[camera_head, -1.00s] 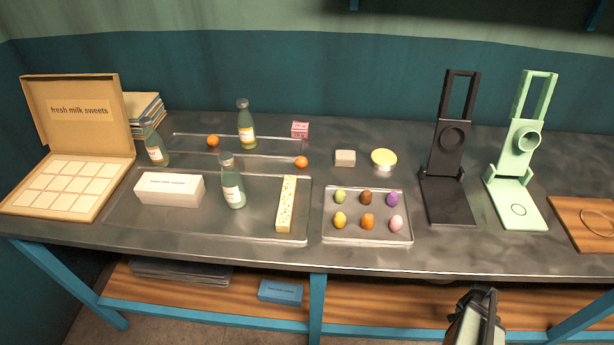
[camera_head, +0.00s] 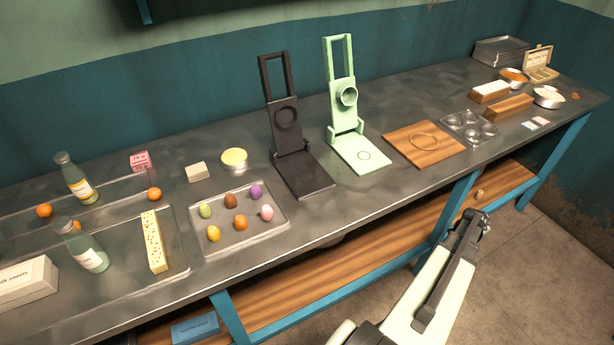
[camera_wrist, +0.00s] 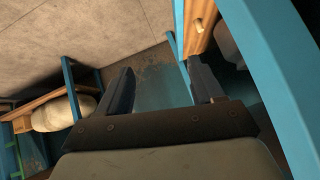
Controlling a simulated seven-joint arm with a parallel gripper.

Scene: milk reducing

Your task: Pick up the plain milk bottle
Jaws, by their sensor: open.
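Two milk bottles show at the left in the head view. One bottle with an orange-and-white label (camera_head: 77,180) stands on the rear tray. The other bottle, with a mostly white label (camera_head: 83,249), stands on the front tray, right of a white box. I cannot tell for certain from the labels which is the plain one. My gripper (camera_head: 480,222) is in front of the counter, well to the right of both bottles and apart from them. In the wrist view my gripper (camera_wrist: 160,88) is open and empty, its two fingers apart over the floor.
A tray of coloured sweets (camera_head: 267,222), a black press stand (camera_head: 300,172) and a green press stand (camera_head: 358,152) stand between the bottles and my arm's side. A yellow nougat bar (camera_head: 154,242) lies right of the front bottle. The counter's blue legs (camera_head: 457,207) are near my gripper.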

